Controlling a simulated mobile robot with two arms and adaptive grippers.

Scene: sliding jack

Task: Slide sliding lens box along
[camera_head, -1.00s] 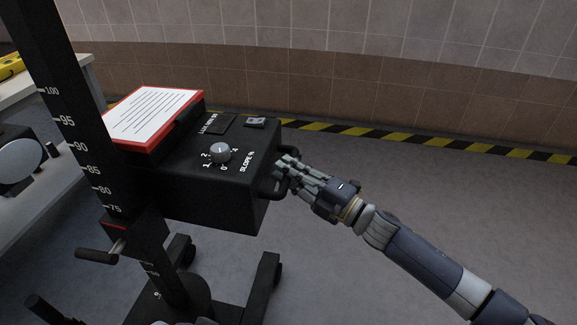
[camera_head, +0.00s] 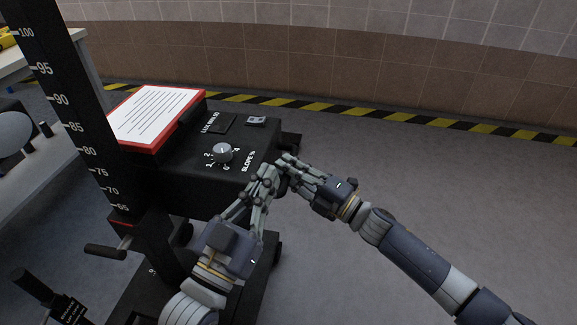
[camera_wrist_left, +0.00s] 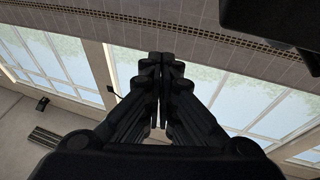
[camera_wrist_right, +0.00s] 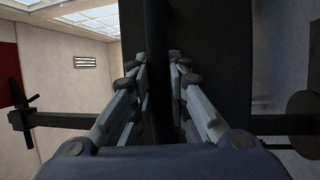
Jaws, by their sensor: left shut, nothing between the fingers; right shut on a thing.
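The black lens box (camera_head: 205,172) sits on an upright black post (camera_head: 75,110) with a white scale. Its top bears a grey slope dial (camera_head: 222,152) and a small switch. The lowest scale number above the box's carriage (camera_head: 140,222) reads about 65. My right gripper (camera_head: 284,166) is shut on the dark handle at the box's right end; the dark bar also shows between its fingers in the right wrist view (camera_wrist_right: 161,75). My left gripper (camera_head: 268,172) is shut and empty, just in front of the box's right end. Whether it touches the box is unclear.
A red-framed sheet (camera_head: 157,115) lies on the box's left part. A crank handle (camera_head: 105,250) sticks out from the carriage. A pale bench (camera_head: 45,65) stands at the left. Wheeled black feet are below. The floor (camera_head: 460,200) at the right is clear up to the striped wall edge.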

